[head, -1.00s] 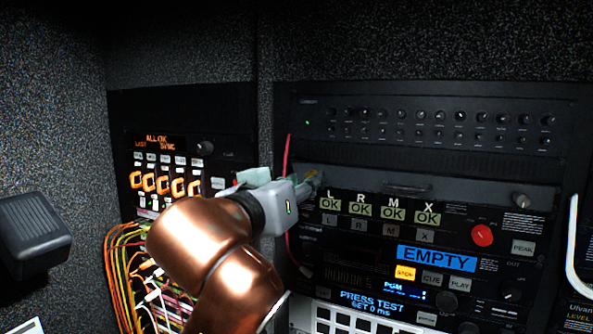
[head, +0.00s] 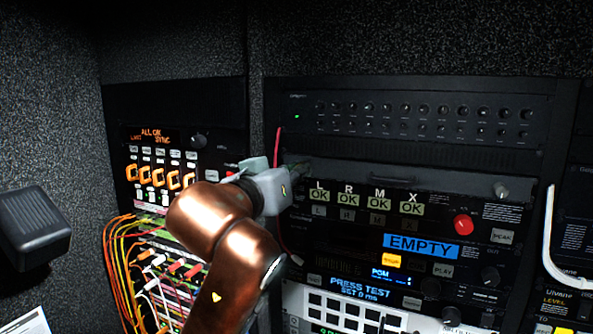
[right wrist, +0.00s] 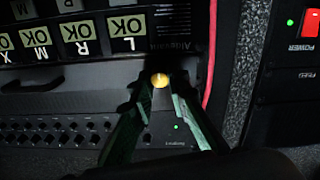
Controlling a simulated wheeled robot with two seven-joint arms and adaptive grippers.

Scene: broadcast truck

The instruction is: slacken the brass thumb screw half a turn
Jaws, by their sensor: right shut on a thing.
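The brass thumb screw (right wrist: 160,80) shows in the right wrist view as a small round gold head on the dark rack front. My right gripper (right wrist: 161,92) has its two fingers on either side of the head, shut on it. In the head view my right gripper (head: 299,172) reaches to the left end of the blank panel (head: 400,178), and there its fingers mostly hide the screw. How far the screw is turned cannot be told. My left gripper is not in view.
A red cable (head: 278,147) hangs close beside the right gripper, also in the right wrist view (right wrist: 211,60). Below are a unit with OK lights (head: 365,199) and a red knob (head: 463,225). Patch cables (head: 115,245) crowd the lower left. A black box (head: 35,225) juts out at far left.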

